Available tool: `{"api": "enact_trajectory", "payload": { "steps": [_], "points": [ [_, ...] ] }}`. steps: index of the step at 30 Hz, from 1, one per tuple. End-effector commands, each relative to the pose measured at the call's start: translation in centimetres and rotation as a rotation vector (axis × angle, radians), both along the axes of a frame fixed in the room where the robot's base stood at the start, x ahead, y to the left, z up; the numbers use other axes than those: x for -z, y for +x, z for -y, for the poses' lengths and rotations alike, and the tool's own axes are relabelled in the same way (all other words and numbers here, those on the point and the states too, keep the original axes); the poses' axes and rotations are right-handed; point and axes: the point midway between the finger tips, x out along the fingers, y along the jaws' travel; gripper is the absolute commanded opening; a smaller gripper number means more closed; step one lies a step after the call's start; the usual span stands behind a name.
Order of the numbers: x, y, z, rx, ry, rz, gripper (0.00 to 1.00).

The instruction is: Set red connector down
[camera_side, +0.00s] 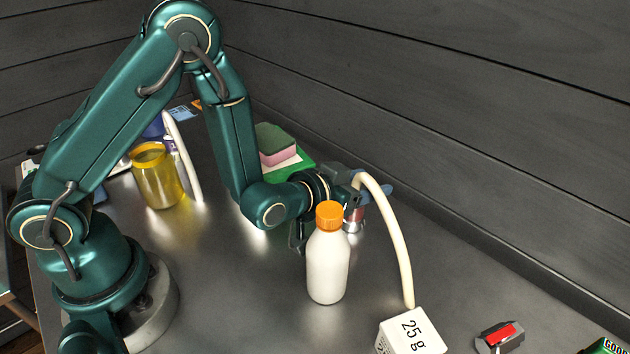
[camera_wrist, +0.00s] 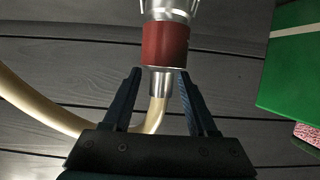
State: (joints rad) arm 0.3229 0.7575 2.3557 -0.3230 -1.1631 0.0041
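The red connector (camera_wrist: 166,45) has a red collar, metal ends and a cream hose (camera_wrist: 35,112) on its stem. In the wrist view it lies just past my gripper's fingertips (camera_wrist: 160,76). The fingers are apart, with visible gaps on both sides of the metal stem. In the side view the connector (camera_side: 353,222) hangs or stands upright beside my gripper (camera_side: 374,192), hose end up, partly hidden by the white bottle. I cannot tell whether its lower end touches the table.
The white bottle with an orange cap (camera_side: 327,265) stands close in front of my gripper. A white 25 g block (camera_side: 410,335) and a grey-red item (camera_side: 500,337) are at front right. A pink-green sponge (camera_side: 279,145) and yellow jar (camera_side: 157,177) stand behind. The dark wall is close.

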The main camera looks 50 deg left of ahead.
Motion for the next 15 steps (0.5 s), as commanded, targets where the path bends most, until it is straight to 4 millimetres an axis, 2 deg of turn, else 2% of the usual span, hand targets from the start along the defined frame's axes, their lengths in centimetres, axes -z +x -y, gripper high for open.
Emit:
{"api": "enact_trajectory", "payload": {
  "steps": [6, 11, 15],
  "points": [
    [-0.2, 0.0, 0.0, 0.0, 0.0, 0.0, 0.58],
    [-1.4, 0.0, 0.0, 0.0, -0.002, 0.004, 0.58],
    [-2.0, -2.0, 0.1, 0.004, 0.001, -0.001, 0.58]
  ]
}}
